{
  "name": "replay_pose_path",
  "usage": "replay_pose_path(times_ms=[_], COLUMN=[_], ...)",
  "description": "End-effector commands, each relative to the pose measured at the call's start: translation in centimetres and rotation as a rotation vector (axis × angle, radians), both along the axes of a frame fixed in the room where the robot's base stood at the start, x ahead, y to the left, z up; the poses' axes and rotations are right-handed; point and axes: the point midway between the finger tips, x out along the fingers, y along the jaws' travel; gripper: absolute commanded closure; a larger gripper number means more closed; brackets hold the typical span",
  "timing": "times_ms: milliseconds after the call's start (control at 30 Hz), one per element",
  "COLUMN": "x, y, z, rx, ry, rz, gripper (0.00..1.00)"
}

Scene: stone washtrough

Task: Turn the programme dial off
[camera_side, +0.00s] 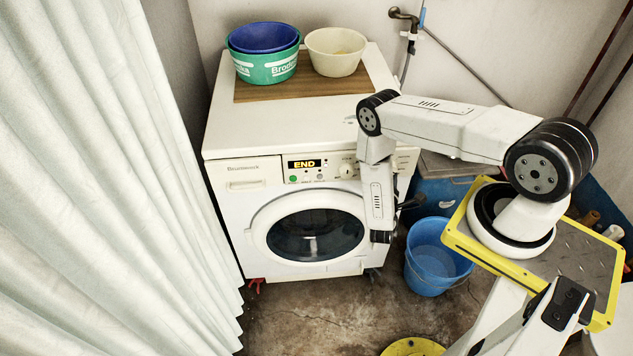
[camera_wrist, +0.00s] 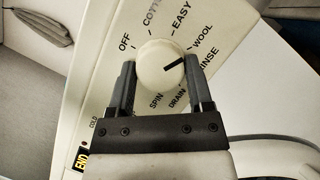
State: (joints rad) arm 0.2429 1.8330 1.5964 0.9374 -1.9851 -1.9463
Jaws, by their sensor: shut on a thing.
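The programme dial (camera_wrist: 160,68) is a round cream knob with a dark pointer line. In the wrist view the line points right, towards the WOOL and RINSE labels; OFF (camera_wrist: 125,42) is at the upper left. My gripper (camera_wrist: 160,82) has one dark finger on each side of the knob and is shut on it. In the side view my wrist hangs in front of the right part of the washing machine (camera_side: 225,210), and the fingers are not clear there. The display (camera_side: 304,164) reads END in yellow.
A green basin with a blue one inside (camera_side: 265,68) and a cream bowl (camera_side: 336,52) stand on the machine's wooden board. A blue bucket (camera_side: 425,280) is on the floor to the right. A pale curtain (camera_side: 90,200) hangs at the left.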

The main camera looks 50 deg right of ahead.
Motion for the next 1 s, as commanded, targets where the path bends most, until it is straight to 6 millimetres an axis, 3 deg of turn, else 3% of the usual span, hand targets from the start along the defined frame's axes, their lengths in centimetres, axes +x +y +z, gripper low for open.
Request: replay_pose_path(times_ms=[467,500,600,1000], x=[-0.07,-0.06,-0.05,-0.10], y=[-0.02,-0.01,-0.01,0.26], z=[-0.03,-0.02,-0.03,-0.10], rx=[-0.017,-0.016,-0.016,-0.016], ry=[0.019,0.018,0.018,0.018], rz=[-0.001,-0.001,-0.001,0.002], gripper=[0.93,0.31,0.00,0.00])
